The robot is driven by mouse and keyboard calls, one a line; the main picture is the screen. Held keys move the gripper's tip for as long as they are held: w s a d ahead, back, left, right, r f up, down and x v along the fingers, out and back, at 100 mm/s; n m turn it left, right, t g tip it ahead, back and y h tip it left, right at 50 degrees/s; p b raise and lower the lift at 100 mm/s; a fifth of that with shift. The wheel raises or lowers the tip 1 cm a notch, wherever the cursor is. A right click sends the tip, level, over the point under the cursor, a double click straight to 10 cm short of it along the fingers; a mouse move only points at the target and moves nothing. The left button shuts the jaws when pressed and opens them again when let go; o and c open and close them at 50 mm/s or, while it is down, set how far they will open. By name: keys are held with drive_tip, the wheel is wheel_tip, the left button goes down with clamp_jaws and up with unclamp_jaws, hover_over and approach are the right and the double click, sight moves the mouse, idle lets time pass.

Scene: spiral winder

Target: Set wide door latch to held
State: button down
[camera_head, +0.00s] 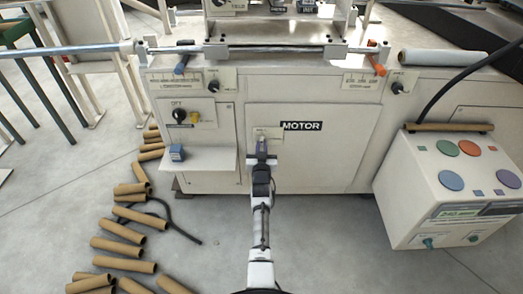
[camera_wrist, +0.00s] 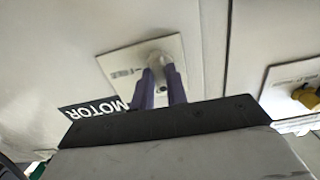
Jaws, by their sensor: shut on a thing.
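The wide door (camera_head: 325,155) is the large cream panel marked MOTOR on the front of the machine, and it looks closed. Its latch (camera_wrist: 157,58) is a small pale knob on a light label plate near the door's upper left corner in the head view. My gripper (camera_head: 262,146) reaches up to this latch from below. In the wrist view, the two purple fingers of my gripper (camera_wrist: 162,78) are shut on the latch knob. The fingers hide part of the knob, and the plate's text is too small to read, so I cannot tell the latch's setting.
A yellow and black switch (camera_head: 180,116) is left of the door, above a shelf (camera_head: 205,160) holding a small blue item. Several cardboard tubes (camera_head: 125,265) and a dark cable lie on the floor at left. A control box (camera_head: 440,200) stands at right.

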drive_tip(key=shift+n, duration=0.3)
drive_tip(key=c, duration=1.4)
unclamp_jaws()
drive_tip(key=shift+s, duration=0.1)
drive_tip(key=s+p, duration=0.7)
drive_tip(key=s, duration=0.6)
drive_tip(key=shift+s, duration=0.3)
